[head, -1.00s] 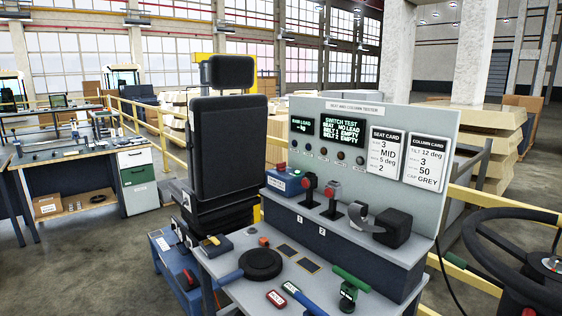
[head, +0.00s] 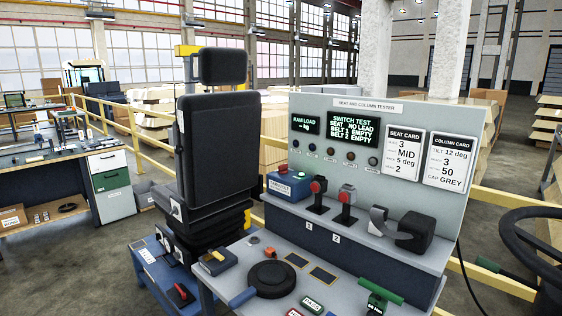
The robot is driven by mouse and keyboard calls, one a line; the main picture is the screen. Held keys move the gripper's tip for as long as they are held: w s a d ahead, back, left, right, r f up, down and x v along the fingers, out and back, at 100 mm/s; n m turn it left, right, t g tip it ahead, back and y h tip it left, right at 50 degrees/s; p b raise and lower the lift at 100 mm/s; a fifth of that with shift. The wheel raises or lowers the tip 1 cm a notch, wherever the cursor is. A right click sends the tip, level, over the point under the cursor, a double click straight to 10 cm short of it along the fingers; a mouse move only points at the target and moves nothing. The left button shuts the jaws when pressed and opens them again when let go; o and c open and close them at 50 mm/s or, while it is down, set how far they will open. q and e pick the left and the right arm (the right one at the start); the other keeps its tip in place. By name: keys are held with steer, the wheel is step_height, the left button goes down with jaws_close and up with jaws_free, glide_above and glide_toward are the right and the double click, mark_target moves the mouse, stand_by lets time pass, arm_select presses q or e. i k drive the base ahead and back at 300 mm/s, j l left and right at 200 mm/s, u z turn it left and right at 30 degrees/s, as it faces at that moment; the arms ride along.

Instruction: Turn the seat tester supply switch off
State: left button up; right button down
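The grey seat and column tester panel (head: 308,102) stands upright at the centre right on a dark blue bench. Its green-lit screen (head: 353,131) reads switch test, seat no lead, belt 1 and belt 2 empty. A red lever (head: 181,293) shows low on the blue seat base. I cannot tell which is the supply switch. Neither gripper is in view.
A black seat (head: 218,150) stands left of the panel. Two red-topped plugs (head: 318,187) and a black block (head: 415,234) are on the ledge. A lower tray holds a round black disc (head: 272,279). A steering wheel (head: 535,245) is at right. Floor is open at left.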

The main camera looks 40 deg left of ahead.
mark_target(282, 170)
steer(key=j+z, duration=0.1)
steer(key=j, duration=0.35)
steer(key=k+j+z, duration=0.1)
steer(key=j, duration=0.4)
steer(key=j+z, duration=0.15)
steer(key=j, duration=0.3)
steer(key=k+j+z, duration=0.1)
steer(key=j, duration=0.35)
steer(key=k+j+z, duration=0.1)
steer(key=j, duration=0.35)
steer(key=k+j+z, duration=0.1)
steer(key=j, duration=0.3)
steer(key=k, duration=0.1)
